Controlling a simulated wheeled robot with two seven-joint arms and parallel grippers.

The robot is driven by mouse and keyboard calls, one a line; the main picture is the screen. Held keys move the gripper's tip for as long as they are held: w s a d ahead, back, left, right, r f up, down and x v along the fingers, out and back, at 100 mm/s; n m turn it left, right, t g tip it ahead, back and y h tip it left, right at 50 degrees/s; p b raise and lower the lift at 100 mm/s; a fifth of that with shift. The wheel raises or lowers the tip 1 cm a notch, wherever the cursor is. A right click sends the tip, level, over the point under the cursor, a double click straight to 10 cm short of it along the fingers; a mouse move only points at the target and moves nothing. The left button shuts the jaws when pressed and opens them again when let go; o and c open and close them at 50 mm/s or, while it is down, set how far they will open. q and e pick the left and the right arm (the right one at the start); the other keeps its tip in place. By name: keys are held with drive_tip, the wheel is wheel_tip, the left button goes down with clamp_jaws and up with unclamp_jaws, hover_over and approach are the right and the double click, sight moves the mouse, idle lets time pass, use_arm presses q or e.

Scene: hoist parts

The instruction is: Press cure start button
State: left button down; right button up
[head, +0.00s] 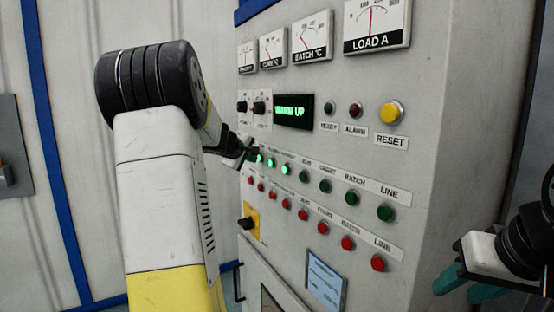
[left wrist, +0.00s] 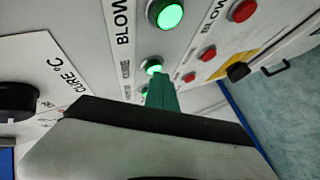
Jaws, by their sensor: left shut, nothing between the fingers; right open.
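A control panel (head: 340,160) carries a row of green buttons (head: 325,186) above a row of red ones (head: 303,214). Several green buttons at the left end are lit; I cannot read which is cure start. My left gripper (head: 247,151) is shut and empty at the left end of the green row. In the left wrist view, its green fingertip (left wrist: 161,93) is beside a lit green button (left wrist: 152,67) and overlaps another lit one (left wrist: 146,90); contact cannot be told. My right gripper (head: 462,278) is open at the lower right, away from the buttons.
A display (head: 293,111) reads "WARM UP", with knobs (head: 259,107) to its left and gauges (head: 376,25) above. A yellow reset button (head: 391,112) is at right. A black switch on a yellow plate (head: 252,222) sits below the left end. A large lit button (left wrist: 168,14) shows nearby.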

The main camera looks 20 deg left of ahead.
use_arm(q)
drive_tip(key=shift+s+a, duration=0.4)
drive_tip(key=shift+s, duration=0.15)
drive_tip(key=shift+s+a, duration=1.65)
drive_tip(key=shift+s, duration=0.25)
